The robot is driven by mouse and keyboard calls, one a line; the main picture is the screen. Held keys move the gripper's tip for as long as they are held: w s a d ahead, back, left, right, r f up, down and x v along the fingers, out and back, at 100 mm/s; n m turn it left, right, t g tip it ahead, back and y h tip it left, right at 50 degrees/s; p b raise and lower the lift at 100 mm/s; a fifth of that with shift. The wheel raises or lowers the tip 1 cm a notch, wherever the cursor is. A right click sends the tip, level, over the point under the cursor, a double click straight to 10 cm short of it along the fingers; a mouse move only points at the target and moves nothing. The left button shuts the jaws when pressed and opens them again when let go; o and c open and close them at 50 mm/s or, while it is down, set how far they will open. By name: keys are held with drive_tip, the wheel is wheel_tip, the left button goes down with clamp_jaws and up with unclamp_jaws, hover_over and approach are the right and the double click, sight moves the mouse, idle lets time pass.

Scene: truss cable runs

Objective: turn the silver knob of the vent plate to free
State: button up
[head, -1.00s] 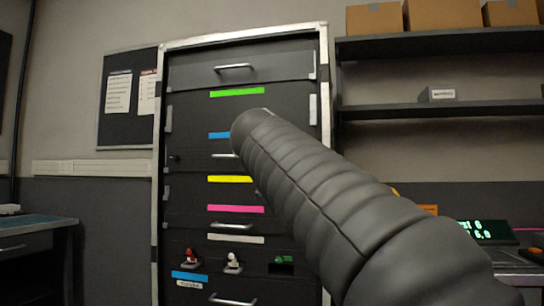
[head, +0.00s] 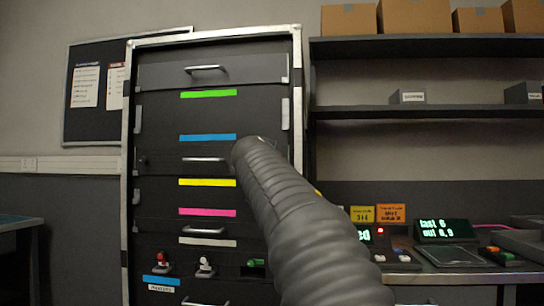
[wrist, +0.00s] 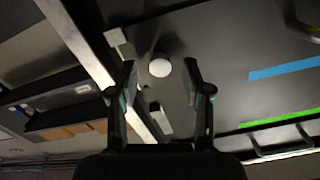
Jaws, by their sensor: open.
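A round, pale silver knob (wrist: 159,68) shows in the wrist view on the dark front panel of the cabinet (wrist: 225,45). My gripper (wrist: 160,64) is open, with one finger on each side of the knob in the picture and nothing held. I cannot tell how far the fingertips are from the knob or whether they touch it. In the head view my arm hides the gripper and the knob. The knob's turn position and any marks around it cannot be read.
The tall cabinet (head: 212,118) has coloured strips and bar handles. Several small red, white and green switches (head: 205,266) sit low on it. A bench with lit displays (head: 447,230) and shelves with boxes (head: 424,47) stand at the right.

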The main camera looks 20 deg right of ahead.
drive_tip(key=shift+w+d, duration=0.2)
drive_tip(key=shift+w, duration=0.05)
